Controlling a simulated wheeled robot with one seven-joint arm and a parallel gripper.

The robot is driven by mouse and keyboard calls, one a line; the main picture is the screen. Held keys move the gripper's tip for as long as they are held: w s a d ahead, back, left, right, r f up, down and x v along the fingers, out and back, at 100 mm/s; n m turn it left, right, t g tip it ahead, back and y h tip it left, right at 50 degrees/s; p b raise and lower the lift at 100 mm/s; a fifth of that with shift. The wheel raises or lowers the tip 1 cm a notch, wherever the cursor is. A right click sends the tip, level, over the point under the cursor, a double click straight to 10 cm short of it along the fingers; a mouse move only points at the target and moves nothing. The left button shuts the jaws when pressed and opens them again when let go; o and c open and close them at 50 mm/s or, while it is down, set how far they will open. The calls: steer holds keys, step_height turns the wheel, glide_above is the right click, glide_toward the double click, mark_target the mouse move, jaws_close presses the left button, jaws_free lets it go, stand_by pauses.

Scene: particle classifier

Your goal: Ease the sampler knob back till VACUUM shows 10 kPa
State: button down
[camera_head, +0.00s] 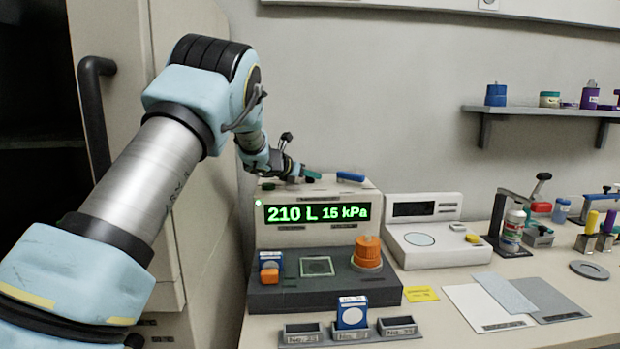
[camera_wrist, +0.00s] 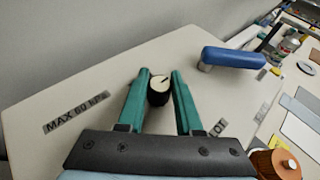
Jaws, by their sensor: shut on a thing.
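The sampler's display (camera_head: 317,213) reads 210 L and 15 kPa in green digits. In the wrist view the sampler knob (camera_wrist: 158,92), black-sided with a cream top and a dark pointer mark, stands on the sampler's pale top face (camera_wrist: 90,95). My gripper (camera_wrist: 160,74) is shut on the knob, one teal finger on each side. In the head view my gripper (camera_head: 308,173) is at the back of the sampler's top, and the knob cannot be made out there. A label (camera_wrist: 76,113) left of the knob reads MAX 60 kPa.
A blue lever (camera_wrist: 234,57) sits right of the knob on the same top, clear of my fingers. An orange knob (camera_head: 368,250) is on the dark base below. A white balance (camera_head: 425,245) stands at right. A tall cabinet (camera_head: 190,60) is close behind my arm.

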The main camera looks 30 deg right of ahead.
steer(key=shift+s+d+f+n+t+y+b, duration=0.1)
steer(key=shift+f+n+t+y+b, duration=0.15)
steer(key=shift+n+t+b, duration=0.75)
steer(key=shift+f+n+t+y+b, duration=0.15)
steer(key=shift+t+y+b, duration=0.1)
steer(key=shift+b, duration=1.55)
steer(key=n+t+y+b, duration=0.1)
steer(key=b, duration=0.2)
steer(key=shift+n+t, duration=0.25)
steer(key=shift+t, duration=0.1)
steer(key=shift+r+n+t+y+b, duration=0.15)
steer(key=shift+n+t+y+b, duration=0.5)
steer(key=shift+n+y, duration=0.2)
steer(key=shift+r+n+t+y, duration=0.2)
steer(key=shift+n+t+y, duration=0.35)
steer(key=shift+n+y, duration=0.25)
steer(key=shift+r+n+t+y, duration=0.1)
steer(key=shift+n+t+y, duration=0.4)
steer(key=shift+n+y, duration=0.65)
steer(key=c, duration=0.6)
jaws_free()
